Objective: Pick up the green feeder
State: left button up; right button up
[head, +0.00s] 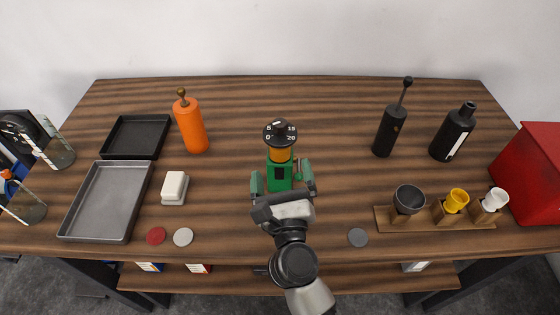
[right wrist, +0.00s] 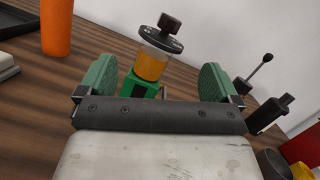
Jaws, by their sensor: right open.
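The green feeder (head: 279,177) stands upright on the wooden table, with an orange middle part and a round black numbered dial on top. My right gripper (head: 283,182) is open, with one green-padded finger on each side of the feeder's green base in the head view. In the right wrist view the feeder (right wrist: 150,66) shows between the two fingers, nearer the left one, and the gripper (right wrist: 158,85) hides part of its base. Whether a finger touches it, I cannot tell. My left gripper is not in view.
An orange grinder (head: 191,126), a white block (head: 174,187) and a grey tray (head: 105,203) are to the left. Two black bottles, (head: 389,131) and (head: 454,132), and a wooden cup rack (head: 435,218) are to the right.

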notch_tip(320, 180, down, 3)
jog(key=m+g+h, duration=0.2)
jog(key=m+h, duration=0.1)
jog(key=m, duration=0.2)
jog(key=b, duration=0.1)
send_near(279, 180)
jog(key=w, duration=0.3)
jog(key=shift+w+d+r+m, duration=0.1)
jog(key=shift+w+r+m, duration=0.2)
jog(key=shift+w, duration=0.1)
jog(key=shift+w+f, duration=0.3)
jog(key=shift+w, duration=0.3)
jog(key=shift+w+d+f+p, duration=0.1)
jog(key=shift+w+p, duration=0.25)
jog(key=shift+w, duration=1.25)
jog(key=shift+w+d+p, duration=0.1)
jog(key=shift+w+p, duration=0.25)
jog(key=shift+w, duration=1.25)
jog(key=shift+c, duration=0.4)
jog(key=c, duration=1.2)
jog(key=shift+c, duration=1)
